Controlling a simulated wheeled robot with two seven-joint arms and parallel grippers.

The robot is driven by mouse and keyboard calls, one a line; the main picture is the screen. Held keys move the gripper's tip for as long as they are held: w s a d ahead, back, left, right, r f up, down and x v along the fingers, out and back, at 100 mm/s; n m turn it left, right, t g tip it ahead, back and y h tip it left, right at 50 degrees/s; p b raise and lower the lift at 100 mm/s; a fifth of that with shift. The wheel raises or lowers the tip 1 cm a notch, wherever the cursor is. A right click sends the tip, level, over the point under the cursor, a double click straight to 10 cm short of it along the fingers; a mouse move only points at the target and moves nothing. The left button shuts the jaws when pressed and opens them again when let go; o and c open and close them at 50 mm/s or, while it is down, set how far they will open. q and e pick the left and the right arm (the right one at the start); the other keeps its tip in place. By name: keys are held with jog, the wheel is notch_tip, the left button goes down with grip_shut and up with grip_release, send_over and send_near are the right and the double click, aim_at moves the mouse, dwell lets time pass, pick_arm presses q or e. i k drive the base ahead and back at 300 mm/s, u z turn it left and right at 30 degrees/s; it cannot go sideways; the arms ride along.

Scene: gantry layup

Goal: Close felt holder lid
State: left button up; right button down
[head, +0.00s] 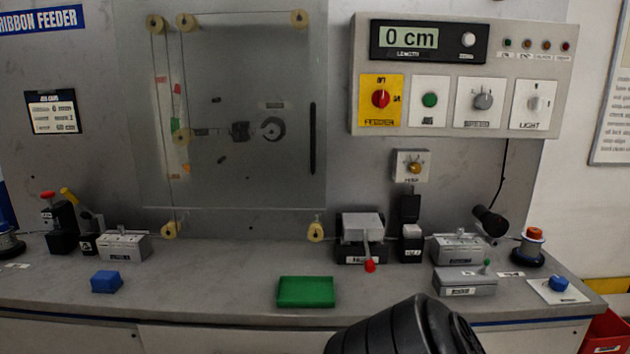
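No box can be read clearly as the felt holder; the labels are too small. A small grey metal box (122,246) with a label on its front stands at the left of the bench, and a similar grey box (458,248) stands at the right. Both have small fittings on top; I cannot tell whether either has a lid open. A low grey box (465,282) with a green knob stands in front of the right one. Neither of my grippers shows; only a dark ribbed part of my arm is at the bottom edge.
A green tray (305,291) and a blue block (106,282) lie on the grey bench (215,290). A grey block with a red-tipped lever (369,264) stands mid-right. The control panel (460,80) reads 0 cm.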

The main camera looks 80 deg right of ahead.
aim_at(411, 203)
jog(key=k, duration=1.5)
jog(key=z, duration=0.15)
